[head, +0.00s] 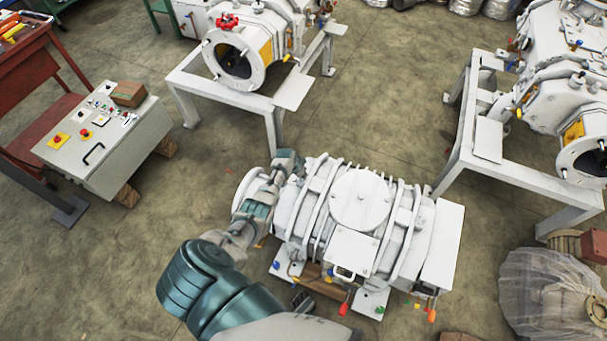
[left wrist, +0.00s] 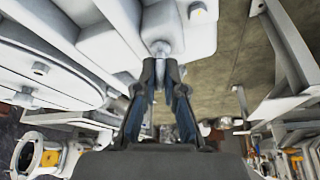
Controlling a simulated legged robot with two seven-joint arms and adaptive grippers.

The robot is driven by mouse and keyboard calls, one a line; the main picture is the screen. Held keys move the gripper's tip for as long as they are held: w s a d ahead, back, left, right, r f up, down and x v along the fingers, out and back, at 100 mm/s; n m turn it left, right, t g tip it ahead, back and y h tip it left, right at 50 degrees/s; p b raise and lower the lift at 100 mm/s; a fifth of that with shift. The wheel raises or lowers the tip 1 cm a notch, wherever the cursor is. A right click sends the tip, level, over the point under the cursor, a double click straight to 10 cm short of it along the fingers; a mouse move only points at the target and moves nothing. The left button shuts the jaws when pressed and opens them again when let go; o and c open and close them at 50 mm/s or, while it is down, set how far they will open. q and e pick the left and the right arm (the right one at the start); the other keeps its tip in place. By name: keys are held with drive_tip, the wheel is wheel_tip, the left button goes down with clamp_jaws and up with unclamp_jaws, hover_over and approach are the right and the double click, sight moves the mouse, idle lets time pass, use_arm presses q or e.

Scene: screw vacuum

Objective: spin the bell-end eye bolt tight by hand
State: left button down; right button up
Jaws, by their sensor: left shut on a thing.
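The white screw vacuum pump (head: 358,200) lies on the floor in the middle of the head view. My left gripper (head: 290,160) reaches to the far edge of its left, bell end. In the left wrist view my two fingers (left wrist: 161,66) close around a small light grey eye bolt (left wrist: 160,47), which stands out from the white housing (left wrist: 110,40). The lower part of the bolt is hidden between the fingertips. In the head view my gripper hides the bolt. I cannot tell how far it is screwed in. My right gripper does not show.
A control box (head: 108,140) stands on wooden blocks at the left, beside a red bench (head: 35,90). Other white machines stand on frames at the back (head: 225,95) and right (head: 530,195). A wrapped item (head: 545,290) lies at the lower right. Concrete floor is clear behind the pump.

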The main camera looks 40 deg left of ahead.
use_arm(q)
drive_tip(key=shift+w+a+r+m+h, duration=0.15)
drive_tip(key=shift+m+h, duration=0.15)
drive_tip(key=shift+m, duration=0.4)
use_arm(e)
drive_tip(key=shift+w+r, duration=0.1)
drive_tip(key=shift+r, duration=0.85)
use_arm(q)
drive_tip(key=c, duration=1.3)
unclamp_jaws()
drive_tip(key=shift+r, duration=0.1)
drive_tip(key=shift+o, duration=0.2)
drive_tip(key=v, duration=1.1)
drive_tip(key=shift+s+r, duration=0.25)
drive_tip(key=shift+s, duration=0.05)
